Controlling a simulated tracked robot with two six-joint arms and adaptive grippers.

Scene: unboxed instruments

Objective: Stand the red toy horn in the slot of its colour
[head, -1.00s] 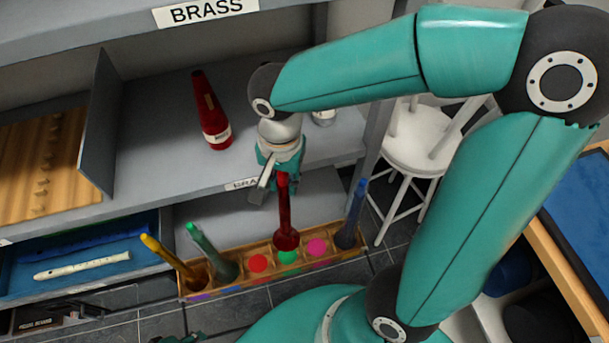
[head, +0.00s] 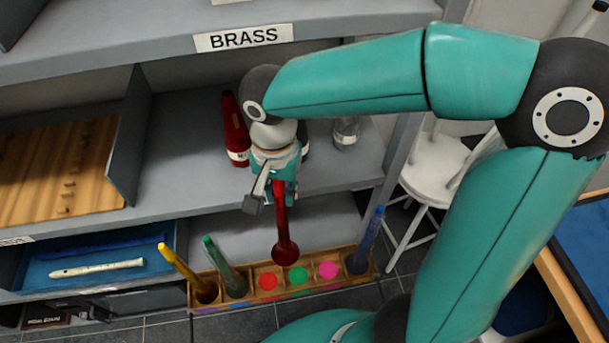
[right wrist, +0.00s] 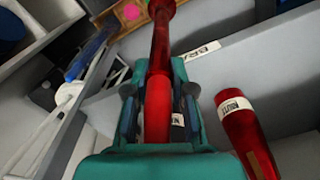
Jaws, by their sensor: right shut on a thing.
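My right gripper (head: 272,185) is shut on the red toy horn (head: 283,222), which hangs nearly upright with its bell end down. The horn also shows between the fingers in the right wrist view (right wrist: 160,60). In the head view the bell appears just above the wooden rack (head: 222,304), between the slot with the red dot (head: 268,281) and the slot with the green dot (head: 298,275). The exact gap to the rack is unclear. The red-dot slot looks empty. My left gripper is not in view.
Yellow (head: 180,265), dark green (head: 225,268) and blue (head: 368,238) horns stand in the rack. The pink-dot slot (head: 328,269) is empty. A red mute (head: 234,130) stands on the shelf behind my gripper, and a glass jar (head: 346,133) stands to its right.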

